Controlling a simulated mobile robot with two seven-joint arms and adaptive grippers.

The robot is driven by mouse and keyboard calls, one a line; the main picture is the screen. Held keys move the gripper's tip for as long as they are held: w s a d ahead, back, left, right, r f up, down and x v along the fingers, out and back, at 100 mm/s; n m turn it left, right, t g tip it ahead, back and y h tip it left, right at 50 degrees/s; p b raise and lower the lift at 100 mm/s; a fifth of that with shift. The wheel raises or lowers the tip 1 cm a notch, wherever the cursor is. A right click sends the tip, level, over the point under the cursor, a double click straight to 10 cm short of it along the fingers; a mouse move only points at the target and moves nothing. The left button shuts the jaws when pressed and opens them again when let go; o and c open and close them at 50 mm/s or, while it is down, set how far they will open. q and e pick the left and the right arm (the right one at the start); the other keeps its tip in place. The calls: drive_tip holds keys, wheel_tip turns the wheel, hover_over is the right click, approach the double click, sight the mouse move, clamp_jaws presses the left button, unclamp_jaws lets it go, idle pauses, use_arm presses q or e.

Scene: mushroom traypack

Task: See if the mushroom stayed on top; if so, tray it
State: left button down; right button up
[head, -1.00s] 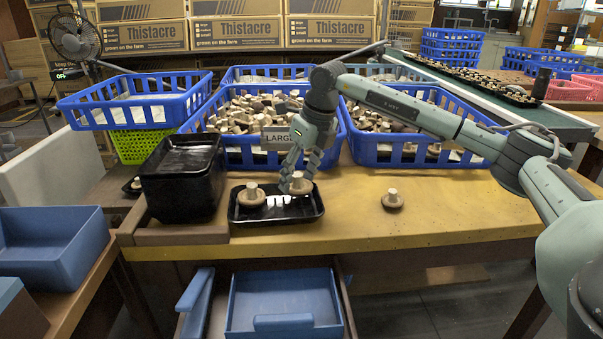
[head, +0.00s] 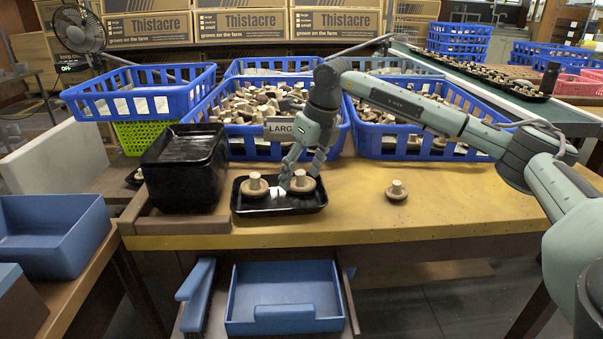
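A black tray (head: 262,209) lies on the yellow table in front of the LARGE crate. A pale brown mushroom (head: 255,187), stem up, sits in its left part. A second mushroom (head: 303,184), also stem up, is in its right part, between the fingers of my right gripper (head: 301,176). The fingers point down on either side of this cap; whether they still press on it I cannot tell. A third mushroom (head: 396,191) lies alone on the table to the right, stem up. My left gripper is not in view.
A stack of black trays (head: 184,175) stands left of the filled tray. Blue crates, one with a LARGE label (head: 279,128), hold many mushrooms behind. A blue drawer-like bin (head: 284,297) is below the table's front edge. The table's right front is clear.

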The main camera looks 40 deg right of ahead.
drive_tip(key=shift+o, duration=0.5)
drive_tip(key=v, duration=1.2)
drive_tip(key=shift+a, duration=0.1)
